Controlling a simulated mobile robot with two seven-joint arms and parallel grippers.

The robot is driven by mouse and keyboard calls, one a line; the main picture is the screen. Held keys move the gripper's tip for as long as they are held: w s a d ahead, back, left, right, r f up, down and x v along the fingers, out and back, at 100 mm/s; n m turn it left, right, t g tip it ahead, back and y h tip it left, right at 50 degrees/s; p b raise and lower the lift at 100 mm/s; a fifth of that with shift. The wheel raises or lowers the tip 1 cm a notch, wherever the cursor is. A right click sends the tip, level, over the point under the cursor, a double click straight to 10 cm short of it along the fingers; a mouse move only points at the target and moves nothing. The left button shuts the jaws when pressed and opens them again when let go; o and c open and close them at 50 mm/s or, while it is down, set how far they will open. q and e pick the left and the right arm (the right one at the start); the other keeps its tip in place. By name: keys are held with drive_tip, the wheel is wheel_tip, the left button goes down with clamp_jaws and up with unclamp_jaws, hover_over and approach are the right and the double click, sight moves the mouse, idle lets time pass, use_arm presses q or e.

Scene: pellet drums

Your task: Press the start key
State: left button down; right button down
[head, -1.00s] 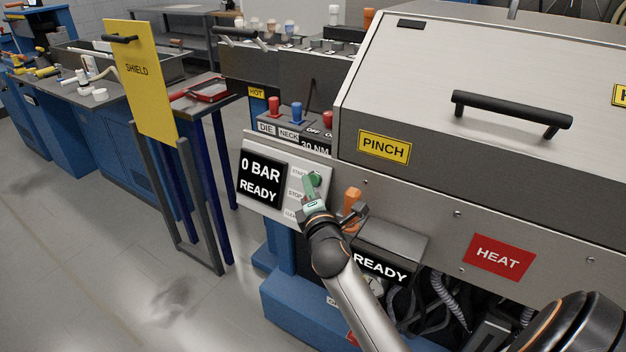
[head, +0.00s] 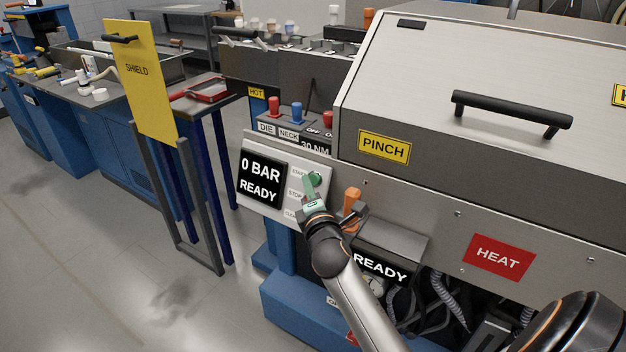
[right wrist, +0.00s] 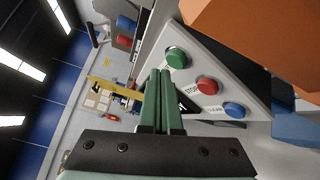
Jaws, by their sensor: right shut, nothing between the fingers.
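The start key is a round green button (head: 315,179) at the top of the key column on the light control panel (head: 284,205). It also shows in the right wrist view (right wrist: 177,58), above a red stop key (right wrist: 208,86) and a blue clear key (right wrist: 234,110). My right gripper (head: 308,181) is shut and empty, with its green fingers at the panel beside the start key. In the right wrist view its fingertips (right wrist: 161,74) lie just left of the green key. I cannot tell whether they touch the panel. My left gripper is not in view.
The panel display (head: 260,180) reads 0 BAR and READY. An orange handle (head: 351,200) stands close to the right of my gripper. A yellow shield (head: 140,80) on a grey stand is to the left. The large PINCH cover (head: 480,60) is to the right.

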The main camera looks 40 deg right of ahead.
idle(0.3)
drive_tip(key=shift+w+d+f, duration=0.15)
drive_tip(key=shift+d, duration=0.2)
drive_tip(key=shift+w+d+f, duration=0.15)
drive_tip(key=shift+d, duration=0.25)
idle(0.6)
idle(0.4)
drive_tip(key=shift+s+a+r+p, duration=0.15)
drive_tip(key=shift+a+p, duration=0.1)
drive_tip(key=shift+a, duration=0.15)
drive_tip(key=shift+s+a+r+p, duration=0.1)
drive_tip(key=shift+s+a+p, duration=0.05)
drive_tip(key=shift+a+p, duration=0.15)
drive_tip(key=shift+a, duration=0.1)
drive_tip(key=a, duration=0.1)
drive_tip(key=s+a+r, duration=0.1)
drive_tip(key=a, duration=0.1)
drive_tip(key=s+a+p, duration=0.1)
drive_tip(key=shift+a+r, duration=0.15)
drive_tip(key=shift+r, duration=0.25)
